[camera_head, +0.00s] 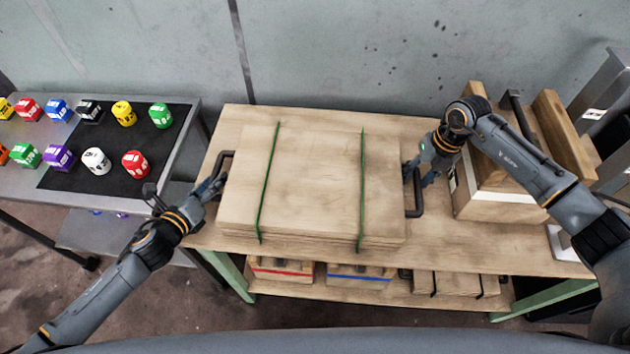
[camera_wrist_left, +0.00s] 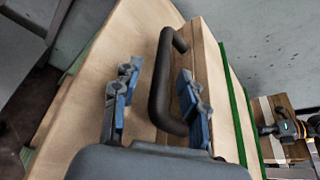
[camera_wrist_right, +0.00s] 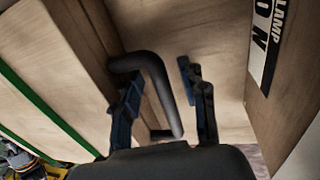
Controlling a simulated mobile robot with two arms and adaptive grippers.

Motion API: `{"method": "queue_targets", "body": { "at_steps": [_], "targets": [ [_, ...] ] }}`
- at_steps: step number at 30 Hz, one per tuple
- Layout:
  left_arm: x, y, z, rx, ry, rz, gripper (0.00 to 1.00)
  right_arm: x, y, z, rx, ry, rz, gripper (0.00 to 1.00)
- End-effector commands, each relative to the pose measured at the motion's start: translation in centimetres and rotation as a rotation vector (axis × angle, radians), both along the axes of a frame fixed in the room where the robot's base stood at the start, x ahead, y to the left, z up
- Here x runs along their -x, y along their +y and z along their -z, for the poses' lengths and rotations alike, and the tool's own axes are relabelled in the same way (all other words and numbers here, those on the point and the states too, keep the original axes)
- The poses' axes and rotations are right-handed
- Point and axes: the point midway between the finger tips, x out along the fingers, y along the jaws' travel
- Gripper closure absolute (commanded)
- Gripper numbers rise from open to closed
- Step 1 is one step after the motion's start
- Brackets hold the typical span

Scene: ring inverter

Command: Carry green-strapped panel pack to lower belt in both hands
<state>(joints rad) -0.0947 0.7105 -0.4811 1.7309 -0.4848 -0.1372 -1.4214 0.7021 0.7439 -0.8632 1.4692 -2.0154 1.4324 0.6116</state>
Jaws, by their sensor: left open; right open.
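The green-strapped panel pack (camera_head: 312,190) lies flat on the wooden bench top, a stack of pale boards with two green straps and a dark handle at each end. My left gripper (camera_head: 208,190) is open at the left handle (camera_head: 224,170). In the left wrist view that handle (camera_wrist_left: 163,85) stands between the open fingers (camera_wrist_left: 155,105). My right gripper (camera_head: 418,172) is open at the right handle (camera_head: 416,200). In the right wrist view the handle (camera_wrist_right: 155,85) lies between the open fingers (camera_wrist_right: 165,100). No lower belt can be made out.
A wooden box (camera_head: 490,190) stands on the bench close to my right arm. The lower shelf (camera_head: 385,298) holds red-marked and blue-marked boxes and a smaller strapped pack (camera_head: 455,284). Left is a table with a black mat (camera_head: 85,170) and several coloured blocks. A wall (camera_head: 340,50) stands behind.

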Motion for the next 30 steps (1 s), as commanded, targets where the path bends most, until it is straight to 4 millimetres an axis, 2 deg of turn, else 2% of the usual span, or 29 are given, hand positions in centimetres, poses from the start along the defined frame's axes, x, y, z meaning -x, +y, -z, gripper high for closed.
{"method": "queue_targets", "body": {
  "at_steps": [11, 14, 18, 29, 30],
  "targets": [
    [-0.43, -0.21, 0.15, 0.0, 0.0, 0.001, 0.57, 0.01, 0.12, 0.5, 0.0, 0.0, 0.0, 0.58],
    [-0.42, -0.2, 0.15, 0.0, 0.0, 0.001, 0.73, 0.01, 0.1, 0.49, 0.0, 0.0, 0.0, 0.74],
    [-0.42, -0.2, 0.14, 0.0, -0.001, 0.001, 1.0, 0.0, 0.1, 0.47, 0.0, 0.0, 0.0, 1.0],
    [-0.39, -0.2, 0.15, -0.003, -0.001, 0.003, 1.0, -0.02, 0.06, 0.43, 0.0, 0.0, 0.0, 1.0],
    [-0.68, -0.29, -0.57, 0.001, -0.014, 0.006, 1.0, -0.32, 0.13, -0.1, -0.004, -0.009, 0.0, 1.0]
  ]
}}
